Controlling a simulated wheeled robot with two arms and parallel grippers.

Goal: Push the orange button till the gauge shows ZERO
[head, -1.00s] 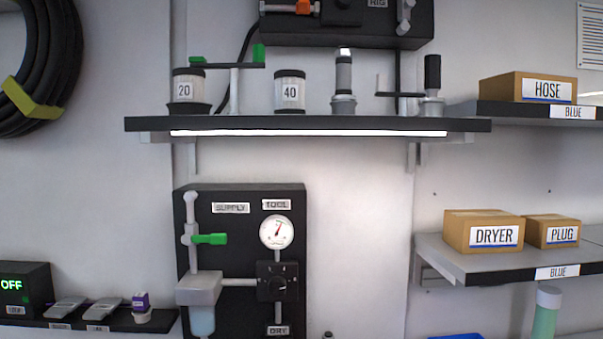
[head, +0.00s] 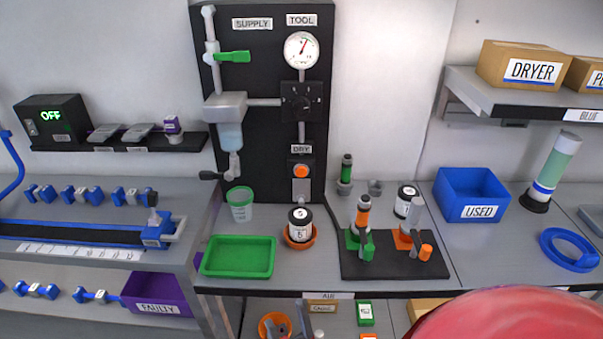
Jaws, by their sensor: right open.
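The orange button (head: 301,171) sits on a small grey box low on the black panel (head: 262,140), just under the DRY label. The round white gauge (head: 301,49) is near the panel's top, beside the TOOL label. Its red needle points up and slightly to the right; its markings are too small to read. Nothing touches the button. Neither gripper's fingers show. A large red rounded shape, probably part of my right arm, fills the bottom right corner.
Below the button, a white and black jar stands in an orange dish (head: 299,241). A green tray (head: 238,257) and a clear green-rimmed cup (head: 240,204) are to its left. A black board with upright tools (head: 390,262) is to its right. A blue USED bin (head: 471,195) stands further right.

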